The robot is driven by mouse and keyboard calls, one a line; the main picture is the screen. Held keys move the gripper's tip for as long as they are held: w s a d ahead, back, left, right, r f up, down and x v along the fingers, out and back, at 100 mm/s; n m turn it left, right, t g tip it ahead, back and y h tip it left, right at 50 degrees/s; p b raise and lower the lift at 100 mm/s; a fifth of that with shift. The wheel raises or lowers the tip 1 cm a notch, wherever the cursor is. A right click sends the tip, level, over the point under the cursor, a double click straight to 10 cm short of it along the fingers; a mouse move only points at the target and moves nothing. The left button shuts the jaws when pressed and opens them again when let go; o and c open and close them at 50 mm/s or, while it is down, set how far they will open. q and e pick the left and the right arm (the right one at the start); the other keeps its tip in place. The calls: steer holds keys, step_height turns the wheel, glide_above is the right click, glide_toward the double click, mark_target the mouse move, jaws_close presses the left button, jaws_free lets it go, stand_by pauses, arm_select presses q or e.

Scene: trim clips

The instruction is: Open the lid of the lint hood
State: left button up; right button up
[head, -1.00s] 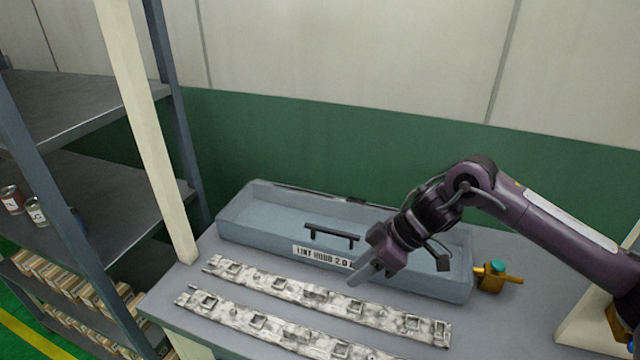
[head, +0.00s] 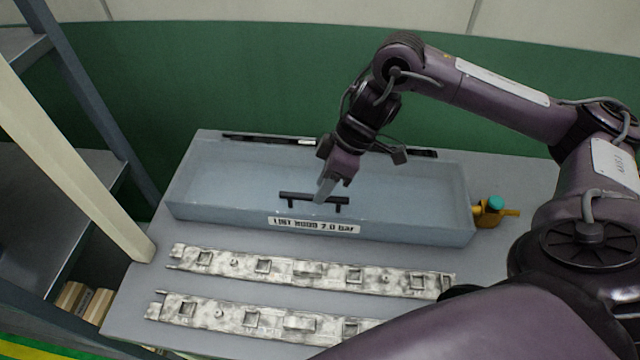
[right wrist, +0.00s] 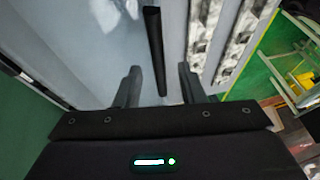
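The lint hood (head: 400,205) is a long blue-grey box on the table, with a flat lid that looks closed and a label on its front edge. A black bar handle (head: 300,197) stands on the lid near the front. My right gripper (head: 325,192) points down at the handle, overlapping its middle in the head view. In the right wrist view, the right gripper (right wrist: 158,70) is open, and the dark handle bar (right wrist: 153,35) shows between its two spread fingers, with gaps on both sides. Whether the fingers reach down around the bar is unclear. My left gripper is out of view.
Two long, dirty whitish strips (head: 310,272) (head: 255,318) lie on the grey table (head: 125,290) in front of the hood. A brass valve with a green cap (head: 490,208) sits at its right end. A shelf post (head: 70,130) stands at the left.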

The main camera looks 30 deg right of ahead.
steer(key=shift+w+a+f, duration=0.1)
steer(key=shift+a+f, duration=0.1)
steer(key=shift+f, duration=0.25)
steer(key=shift+a+f, duration=0.15)
steer(key=shift+f, duration=0.2)
steer(key=shift+c, duration=0.9)
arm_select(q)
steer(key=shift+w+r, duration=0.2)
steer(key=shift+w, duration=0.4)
arm_select(e)
steer(key=shift+w, duration=0.1)
jaws_close()
